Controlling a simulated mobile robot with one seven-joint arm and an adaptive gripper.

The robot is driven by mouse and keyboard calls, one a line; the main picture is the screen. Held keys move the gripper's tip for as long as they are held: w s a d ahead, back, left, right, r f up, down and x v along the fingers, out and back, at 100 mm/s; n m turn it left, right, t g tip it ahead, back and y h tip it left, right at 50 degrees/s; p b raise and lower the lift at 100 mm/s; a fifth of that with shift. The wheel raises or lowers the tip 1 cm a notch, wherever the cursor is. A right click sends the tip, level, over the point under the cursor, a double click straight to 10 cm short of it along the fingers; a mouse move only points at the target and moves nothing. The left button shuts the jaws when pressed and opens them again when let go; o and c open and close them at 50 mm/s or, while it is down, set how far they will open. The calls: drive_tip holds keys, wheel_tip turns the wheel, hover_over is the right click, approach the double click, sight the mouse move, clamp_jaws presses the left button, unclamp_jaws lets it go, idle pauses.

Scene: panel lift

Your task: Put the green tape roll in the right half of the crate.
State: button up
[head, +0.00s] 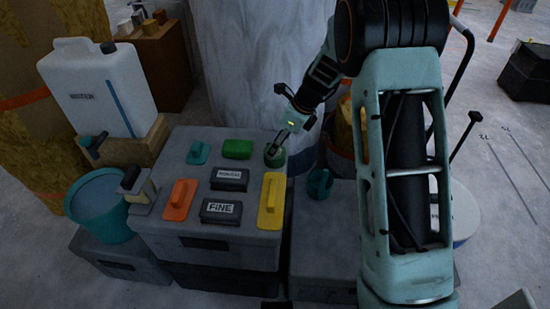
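A dark green round thing (275,156), which looks like the green tape roll, sits at the back right corner of the grey box top (190,226). My gripper (277,147) reaches down to it from the upper right. Its fingertips overlap the roll, and I cannot tell whether they are shut on it or only beside it. A teal roll-like thing (320,183) lies on a lower grey box to the right. I cannot make out a crate with two halves for certain.
The box top also holds a green block (237,149), a teal piece (198,153), orange (179,200) and yellow (271,200) floats, and two dark labelled blocks. A teal bucket (98,205) and white water jug (100,88) stand left. A wrapped column (258,60) rises behind.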

drive_tip(key=b+x, duration=0.2)
drive_tip(key=x, duration=0.3)
drive_tip(key=shift+s+d+f, duration=0.1)
drive_tip(key=shift+s+d, duration=0.05)
drive_tip(key=shift+s, duration=0.05)
drive_tip(key=c, duration=1.5)
drive_tip(key=shift+r, duration=0.25)
